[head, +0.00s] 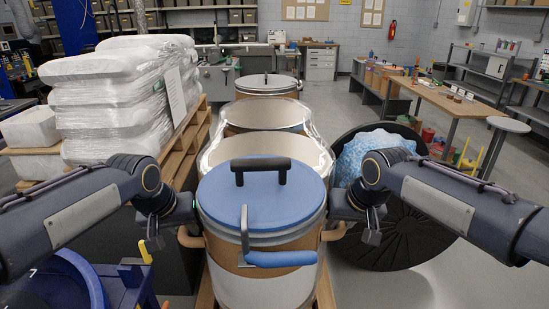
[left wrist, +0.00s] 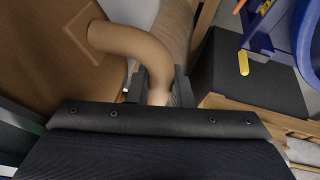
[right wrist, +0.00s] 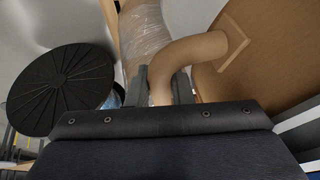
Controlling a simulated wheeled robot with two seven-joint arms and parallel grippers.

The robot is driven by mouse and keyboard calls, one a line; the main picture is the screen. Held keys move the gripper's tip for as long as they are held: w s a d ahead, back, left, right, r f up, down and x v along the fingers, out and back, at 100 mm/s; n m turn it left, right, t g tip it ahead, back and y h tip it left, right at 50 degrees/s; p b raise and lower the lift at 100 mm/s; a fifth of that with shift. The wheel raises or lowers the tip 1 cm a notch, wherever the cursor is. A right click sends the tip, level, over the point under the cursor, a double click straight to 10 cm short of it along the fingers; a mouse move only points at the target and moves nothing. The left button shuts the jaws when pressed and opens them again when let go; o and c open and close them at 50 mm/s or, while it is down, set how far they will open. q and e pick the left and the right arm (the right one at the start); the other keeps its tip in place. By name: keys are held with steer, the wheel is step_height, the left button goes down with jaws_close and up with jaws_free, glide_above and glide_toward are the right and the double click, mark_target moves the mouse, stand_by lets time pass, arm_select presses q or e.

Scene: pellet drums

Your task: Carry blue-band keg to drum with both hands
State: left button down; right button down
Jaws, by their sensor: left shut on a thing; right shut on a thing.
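The keg (head: 270,285) is upright in front of me, with a blue lid (head: 230,205), a black lid handle, a blue-gripped lever and a brown and white body. My left gripper (head: 187,236) is shut on its left brown side handle, which also shows in the left wrist view (left wrist: 125,40). My right gripper (head: 340,233) is shut on the right side handle, seen in the right wrist view (right wrist: 185,50). Behind the keg stand film-wrapped drums, including an open drum (head: 264,107) and a lidded drum (head: 267,83). The keg's underside is hidden.
A wrapped stack of white sacks (head: 105,95) on pallets stands at left. A black grooved disc (head: 405,235) and a blue-white bag (head: 365,150) are at right. A blue tub (head: 60,285) is at lower left. Floor is clear at lower right.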

arm_select(q)
steer(key=shift+w+d+r, duration=0.1)
steer(key=shift+w+d, duration=0.1)
steer(key=shift+d, duration=0.15)
arm_select(e)
steer(key=shift+s+d+r, duration=0.1)
steer(key=shift+d, duration=0.35)
